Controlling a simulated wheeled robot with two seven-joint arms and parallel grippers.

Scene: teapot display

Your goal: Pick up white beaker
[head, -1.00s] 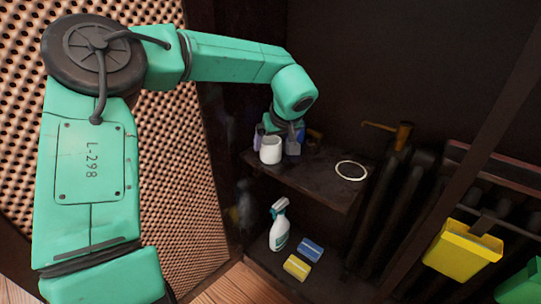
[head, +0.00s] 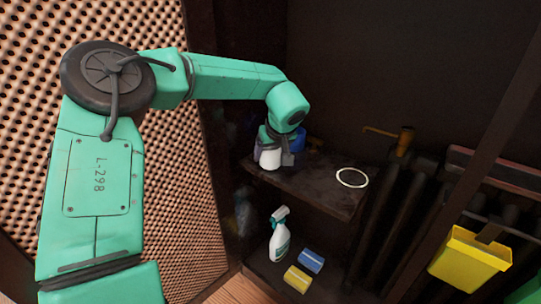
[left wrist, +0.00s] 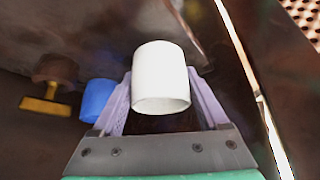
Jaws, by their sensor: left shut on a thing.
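The white beaker (head: 270,159) is at the left end of the upper dark shelf in the head view. In the left wrist view the white beaker (left wrist: 161,78) is upright between the two purple fingers, its open rim toward the camera. My left gripper (head: 272,155) is around the beaker and shut on it; the fingers also show in the left wrist view (left wrist: 160,98). I cannot tell whether the beaker's base touches the shelf. My right gripper is in neither current view.
A blue cup (left wrist: 97,99) stands beside the left finger. A white ring (head: 352,178) lies on the shelf (head: 318,190). Below are a spray bottle (head: 279,236), a blue block (head: 311,261) and a yellow block (head: 297,279). A yellow bin (head: 470,258) hangs at right.

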